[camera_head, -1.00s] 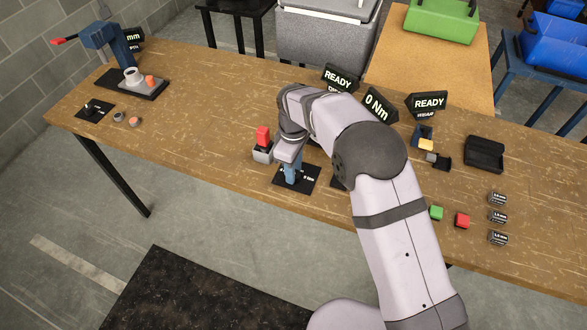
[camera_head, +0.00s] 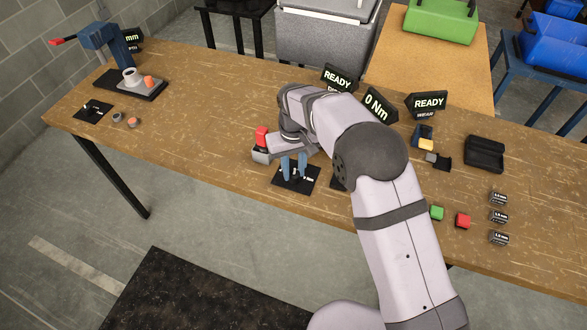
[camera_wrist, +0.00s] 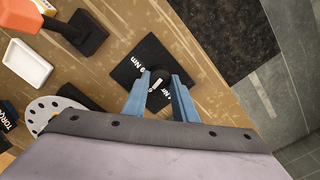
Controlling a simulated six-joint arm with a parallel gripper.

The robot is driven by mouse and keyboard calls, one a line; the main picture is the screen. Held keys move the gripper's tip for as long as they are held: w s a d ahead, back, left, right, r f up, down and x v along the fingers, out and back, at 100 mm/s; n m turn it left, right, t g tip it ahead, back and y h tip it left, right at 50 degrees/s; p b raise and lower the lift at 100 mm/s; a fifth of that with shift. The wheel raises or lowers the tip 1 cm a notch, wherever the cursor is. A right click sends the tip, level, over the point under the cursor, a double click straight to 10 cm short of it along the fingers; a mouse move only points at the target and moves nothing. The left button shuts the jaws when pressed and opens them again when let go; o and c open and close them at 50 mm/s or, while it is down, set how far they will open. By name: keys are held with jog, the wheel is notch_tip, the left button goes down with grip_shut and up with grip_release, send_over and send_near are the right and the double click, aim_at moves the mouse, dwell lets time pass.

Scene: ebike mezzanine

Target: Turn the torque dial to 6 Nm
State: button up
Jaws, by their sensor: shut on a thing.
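The torque dial (camera_wrist: 156,84) sits on a black plate (camera_wrist: 124,72) with white Nm markings, only partly readable in the wrist view. The dial carries a white pointer line. My gripper (camera_wrist: 161,80) points down with its blue fingers on either side of the dial, shut on it. In the head view my gripper (camera_head: 294,174) stands over the plate (camera_head: 312,182), and the dial itself is mostly hidden by the fingers. A tilted display (camera_head: 378,105) behind my arm reads "0 Nm".
Two READY signs (camera_head: 338,78) (camera_head: 428,103) are at the back edge. The left-centre tabletop is clear.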

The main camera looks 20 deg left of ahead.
aim_at(294, 173)
jog(key=shift+m, duration=0.9)
jog(key=o, duration=1)
jog(key=shift+o, duration=0.2)
jog(key=shift+r+b, duration=1.15)
jog(key=shift+r, duration=2.6)
